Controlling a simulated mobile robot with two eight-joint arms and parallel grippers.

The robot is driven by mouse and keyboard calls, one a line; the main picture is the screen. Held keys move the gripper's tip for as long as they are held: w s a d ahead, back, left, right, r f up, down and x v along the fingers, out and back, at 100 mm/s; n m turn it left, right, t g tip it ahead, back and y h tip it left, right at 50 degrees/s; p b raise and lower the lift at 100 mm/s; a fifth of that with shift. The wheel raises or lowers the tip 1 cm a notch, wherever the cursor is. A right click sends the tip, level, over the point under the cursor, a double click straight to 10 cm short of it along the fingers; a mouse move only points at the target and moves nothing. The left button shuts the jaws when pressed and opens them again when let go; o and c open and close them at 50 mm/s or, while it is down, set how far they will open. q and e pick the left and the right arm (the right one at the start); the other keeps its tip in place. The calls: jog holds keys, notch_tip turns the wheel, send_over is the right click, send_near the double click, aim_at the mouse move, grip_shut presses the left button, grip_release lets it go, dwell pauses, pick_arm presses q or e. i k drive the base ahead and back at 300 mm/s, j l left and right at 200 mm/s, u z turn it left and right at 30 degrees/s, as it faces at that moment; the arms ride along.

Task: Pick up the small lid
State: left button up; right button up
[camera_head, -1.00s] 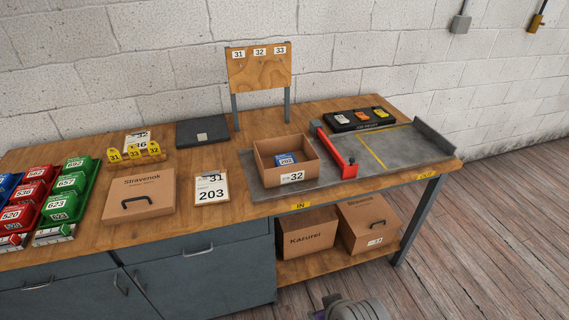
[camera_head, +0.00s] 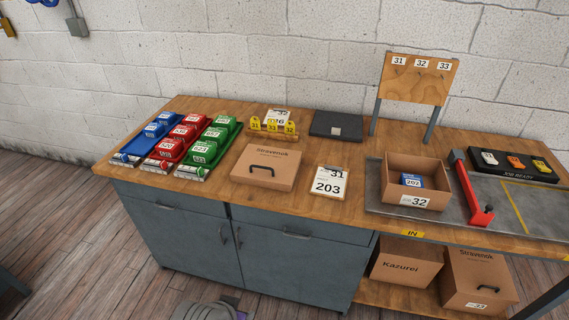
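A flat brown cardboard piece marked Stravenok (camera_head: 266,167), with a black handle on its face, lies on the wooden workbench (camera_head: 215,210) left of the card reading 203. It looks like a lid; nothing is touching it from above. An open cardboard box numbered 32 (camera_head: 416,200) stands on the grey mat to the right, with a blue packet marked 202 (camera_head: 411,180) inside. Neither of my grippers shows clearly in the picture.
Red, green and blue bins (camera_head: 182,133) stand on the left of the bench. A yellow-tagged rack (camera_head: 272,129) and a dark flat box (camera_head: 336,125) are behind. A red bar (camera_head: 468,188) crosses the mat. Boxes marked Kazurei (camera_head: 406,264) and Stravenok (camera_head: 476,277) sit on the lower shelf.

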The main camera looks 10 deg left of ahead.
aim_at(268, 162)
jog(key=i+l, duration=0.1)
jog(key=i, duration=0.4)
jog(key=i+l+u, duration=0.15)
jog(key=i, duration=0.35)
